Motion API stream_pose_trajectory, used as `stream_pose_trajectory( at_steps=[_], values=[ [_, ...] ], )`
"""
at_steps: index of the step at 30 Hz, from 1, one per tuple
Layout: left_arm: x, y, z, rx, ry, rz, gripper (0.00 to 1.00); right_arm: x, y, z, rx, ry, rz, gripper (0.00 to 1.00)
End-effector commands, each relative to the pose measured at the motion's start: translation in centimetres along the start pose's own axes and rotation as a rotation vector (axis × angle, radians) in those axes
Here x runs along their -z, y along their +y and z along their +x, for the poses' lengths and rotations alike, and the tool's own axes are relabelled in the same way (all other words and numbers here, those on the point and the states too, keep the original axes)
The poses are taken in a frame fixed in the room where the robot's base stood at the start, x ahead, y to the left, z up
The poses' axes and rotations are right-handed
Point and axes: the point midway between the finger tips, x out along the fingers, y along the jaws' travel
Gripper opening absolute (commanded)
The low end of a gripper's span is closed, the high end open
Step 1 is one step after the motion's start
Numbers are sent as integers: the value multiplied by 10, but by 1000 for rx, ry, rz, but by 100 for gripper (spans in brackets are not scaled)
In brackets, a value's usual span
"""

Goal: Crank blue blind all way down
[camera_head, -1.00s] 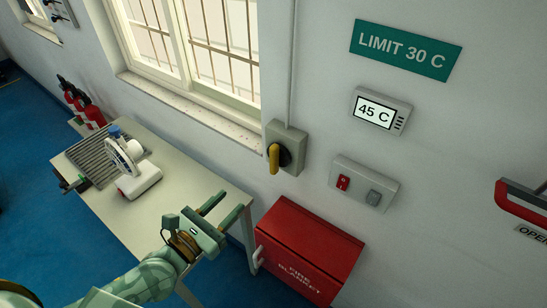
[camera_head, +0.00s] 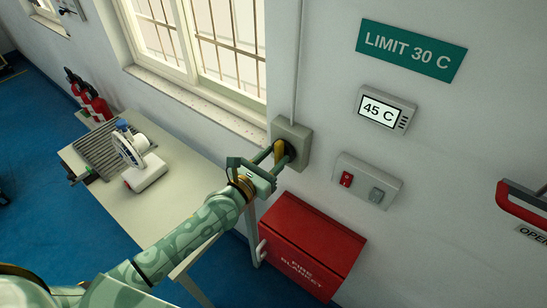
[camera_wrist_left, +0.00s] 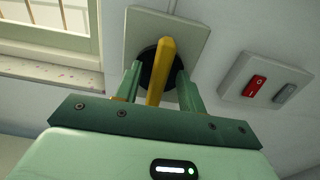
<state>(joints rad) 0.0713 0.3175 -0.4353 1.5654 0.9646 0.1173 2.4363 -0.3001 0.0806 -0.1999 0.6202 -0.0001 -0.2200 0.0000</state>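A grey wall box (camera_head: 302,146) with a round black hub and a yellow handle (camera_head: 279,152) is mounted right of the window. My left gripper (camera_head: 280,154) is at the box, with its fingers on either side of the handle. In the left wrist view the yellow handle (camera_wrist_left: 161,70) stands between the two green fingers, with a narrow gap beside it, so the gripper looks open around it. A black hub (camera_wrist_left: 150,68) shows behind the fingers. I see no blue blind in these views; the window (camera_head: 200,40) shows bare bars. My right gripper is out of view.
Below the box is a red fire blanket cabinet (camera_head: 308,245). A table (camera_head: 190,195) with a white device (camera_head: 148,172) stands at left. A switch panel (camera_head: 367,180), a display reading 45 C (camera_head: 384,108) and a LIMIT 30 C sign (camera_head: 411,50) are on the wall.

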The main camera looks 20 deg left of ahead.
Motion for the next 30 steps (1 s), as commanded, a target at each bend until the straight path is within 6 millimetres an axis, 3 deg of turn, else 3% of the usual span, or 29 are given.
stream_pose_trajectory(
  at_steps=[9,13,14,30],
  values=[
    [0,0,3,0,0,0,40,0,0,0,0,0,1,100],
    [0,0,3,0,0,0,4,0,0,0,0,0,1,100],
    [0,0,3,0,0,0,0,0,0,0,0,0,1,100],
    [0,-2,3,0,1,125,0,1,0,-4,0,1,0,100]
  ],
)
